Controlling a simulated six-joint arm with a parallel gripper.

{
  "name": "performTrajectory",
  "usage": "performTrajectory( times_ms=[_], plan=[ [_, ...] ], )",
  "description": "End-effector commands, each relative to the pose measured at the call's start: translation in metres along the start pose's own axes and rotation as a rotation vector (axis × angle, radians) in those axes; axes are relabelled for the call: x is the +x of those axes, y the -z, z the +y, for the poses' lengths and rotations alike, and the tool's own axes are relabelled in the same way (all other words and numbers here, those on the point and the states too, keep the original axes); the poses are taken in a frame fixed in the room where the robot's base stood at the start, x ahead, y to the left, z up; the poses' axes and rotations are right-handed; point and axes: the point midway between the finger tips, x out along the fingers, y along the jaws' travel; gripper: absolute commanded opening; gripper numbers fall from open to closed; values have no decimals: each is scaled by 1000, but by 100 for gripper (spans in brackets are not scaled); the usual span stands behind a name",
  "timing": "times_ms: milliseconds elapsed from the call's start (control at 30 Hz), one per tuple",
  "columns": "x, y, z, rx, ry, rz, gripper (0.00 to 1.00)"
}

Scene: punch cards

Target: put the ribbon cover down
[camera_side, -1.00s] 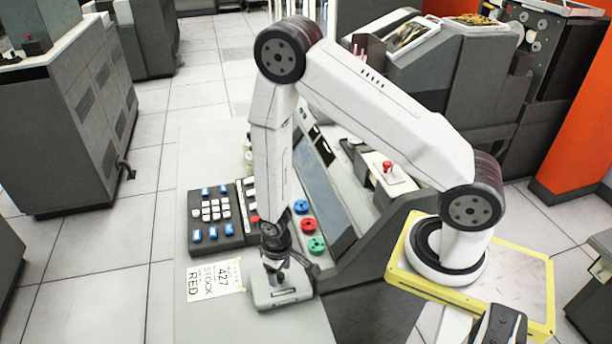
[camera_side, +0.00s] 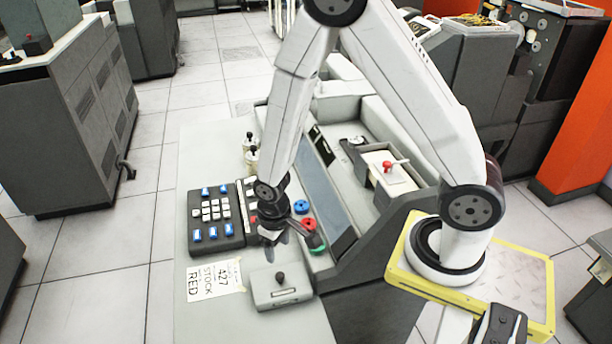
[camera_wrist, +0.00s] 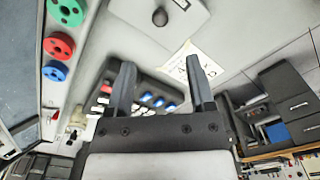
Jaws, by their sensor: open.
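The ribbon cover (camera_side: 279,290), a grey lid with a dark round knob, lies on the pale desk top at the front, beside the paper note. It also shows at the top of the wrist view (camera_wrist: 150,18), clear of the fingers. My gripper (camera_side: 270,238) is above and behind the cover in the side view, apart from it and near the keypad's right edge. In the wrist view its two dark fingers (camera_wrist: 162,85) stand wide apart with nothing between them.
A keypad (camera_side: 215,215) with blue and white keys lies left of my gripper. A note reading "427 STOCK RED" (camera_side: 213,280) lies by the cover. Blue, red and green spools (camera_side: 301,207) sit close on the right. Small bottles (camera_side: 250,155) stand behind. A red-knobbed lever (camera_side: 388,165) is on the machine.

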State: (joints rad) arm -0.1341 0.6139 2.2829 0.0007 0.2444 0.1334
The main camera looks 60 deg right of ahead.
Motion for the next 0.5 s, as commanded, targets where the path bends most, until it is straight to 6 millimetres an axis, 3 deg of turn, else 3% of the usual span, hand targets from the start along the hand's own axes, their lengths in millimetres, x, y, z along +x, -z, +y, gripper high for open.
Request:
performTrajectory(
  times_ms=[500],
  plan=[
    [-6,0,0,0,0,-1,69]
  ],
)
